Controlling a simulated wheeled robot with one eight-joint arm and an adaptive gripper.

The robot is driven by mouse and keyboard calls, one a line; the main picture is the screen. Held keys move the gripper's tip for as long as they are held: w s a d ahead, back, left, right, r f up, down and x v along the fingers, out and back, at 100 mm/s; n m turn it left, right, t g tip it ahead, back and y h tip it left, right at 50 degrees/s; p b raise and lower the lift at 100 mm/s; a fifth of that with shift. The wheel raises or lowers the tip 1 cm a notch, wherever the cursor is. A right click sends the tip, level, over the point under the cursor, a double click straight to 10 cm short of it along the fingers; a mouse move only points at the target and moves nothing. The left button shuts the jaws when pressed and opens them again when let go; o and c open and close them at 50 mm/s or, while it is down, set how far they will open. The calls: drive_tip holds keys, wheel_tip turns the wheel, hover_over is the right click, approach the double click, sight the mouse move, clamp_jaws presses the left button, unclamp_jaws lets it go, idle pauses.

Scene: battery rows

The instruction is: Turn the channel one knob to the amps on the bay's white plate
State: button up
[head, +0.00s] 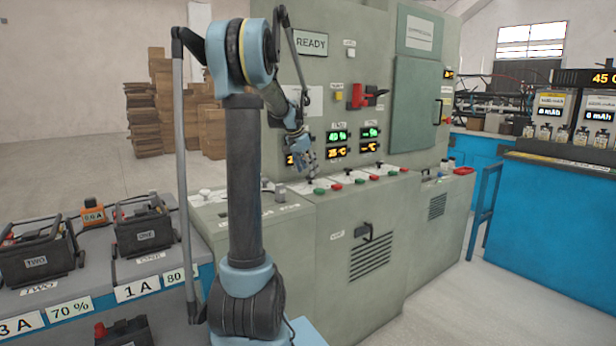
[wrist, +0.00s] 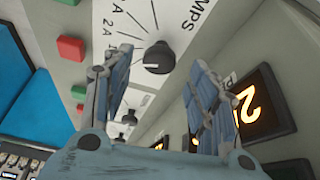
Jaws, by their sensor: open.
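A black knob (wrist: 158,57) sits on a white dial plate (wrist: 128,22) marked AMPS, with 1 A and 2 A among its marks, in the wrist view. My gripper (wrist: 160,62) is open, its two fingers on either side of the knob in the picture; I cannot tell whether they touch it. The knob's pointer direction is unclear. In the head view my gripper (head: 308,163) is over the grey console's sloped ledge, hiding the knob there. A white plate reading 1 A (head: 138,290) is on the bench front below the battery labelled ONE (head: 143,232).
More black knobs (wrist: 128,117) lie along the panel. Red (wrist: 70,48) and green (wrist: 78,92) buttons line the ledge edge. A lit amber display (wrist: 250,108) stands close to the right finger. A plate reading 3 A (head: 20,325) is below battery TWO (head: 38,258).

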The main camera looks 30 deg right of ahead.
sight(310, 180)
drive_tip(key=shift+x, duration=1.55)
drive_tip(key=c, duration=1)
drive_tip(key=shift+c, duration=0.2)
drive_tip(key=shift+n+t, duration=0.3)
drive_tip(key=shift+n, duration=0.4)
